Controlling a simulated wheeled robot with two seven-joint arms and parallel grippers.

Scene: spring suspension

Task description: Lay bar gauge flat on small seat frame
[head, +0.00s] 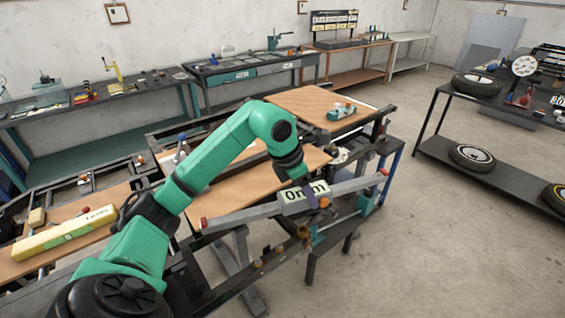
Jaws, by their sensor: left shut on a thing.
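The bar gauge (350,185) is a long grey bar with red ends and a white display reading 0mm. My left gripper (309,193) is shut on it near its middle, with dark fingers over the display. The bar slants up to the right, in front of the tan boards and dark metal frames of the central bench. Whether it touches a frame below cannot be told. A tan board on a dark frame (287,98) lies behind, and another tan board (238,194) lies nearer. Which one is the small seat frame is unclear. My right gripper is not in view.
A yellow spirit level (65,232) lies on a board at the left. A small teal device (342,113) sits on the far board. Benches with tools line the back wall. A black rack (487,170) with wheels stands at the right. The floor at lower right is clear.

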